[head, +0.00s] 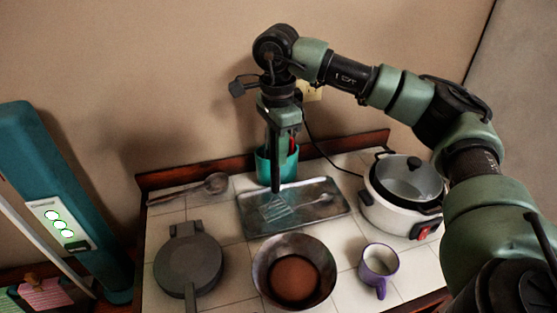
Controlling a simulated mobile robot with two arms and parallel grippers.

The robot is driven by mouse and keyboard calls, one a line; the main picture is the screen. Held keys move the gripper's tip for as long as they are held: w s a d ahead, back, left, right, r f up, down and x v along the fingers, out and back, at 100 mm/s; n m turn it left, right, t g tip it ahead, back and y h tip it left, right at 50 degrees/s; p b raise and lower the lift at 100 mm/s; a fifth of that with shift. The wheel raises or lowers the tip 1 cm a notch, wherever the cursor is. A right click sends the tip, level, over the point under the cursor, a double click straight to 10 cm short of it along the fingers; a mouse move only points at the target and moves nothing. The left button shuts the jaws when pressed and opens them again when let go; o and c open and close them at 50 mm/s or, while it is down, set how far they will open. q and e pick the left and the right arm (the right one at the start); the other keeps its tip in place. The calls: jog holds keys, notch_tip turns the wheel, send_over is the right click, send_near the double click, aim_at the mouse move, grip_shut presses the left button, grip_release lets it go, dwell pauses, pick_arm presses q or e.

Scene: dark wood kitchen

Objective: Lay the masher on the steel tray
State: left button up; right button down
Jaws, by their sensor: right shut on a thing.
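My right gripper (278,150) comes down from above, in front of a teal holder (264,165). It is shut on the dark upright handle of what looks like the masher (276,208). The pale slotted head shows at the lower end of that handle, over the left part of the steel tray (335,220). I cannot tell whether the head touches the tray. A small spoon-like utensil (320,200) lies on the tray's right part. The fingertips are partly hidden. My left gripper is not in view.
A white rice cooker (390,212) stands right of the tray. A brown bowl (263,258), a purple mug (378,268) and a dark round press or pan (188,264) stand in front. A ladle (213,184) lies at the back left. A cord runs behind the tray.

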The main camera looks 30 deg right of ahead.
aim_at(275, 175)
notch_tip(275, 175, down, 4)
jog(key=shift+w+r+p, duration=0.1)
jog(key=shift+r+p, duration=0.1)
jog(key=shift+p, duration=0.15)
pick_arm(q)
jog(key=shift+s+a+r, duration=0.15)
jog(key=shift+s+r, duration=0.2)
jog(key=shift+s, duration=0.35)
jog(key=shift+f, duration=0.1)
pick_arm(e)
jog(key=shift+f, duration=0.15)
jog(key=c, duration=1.3)
grip_release()
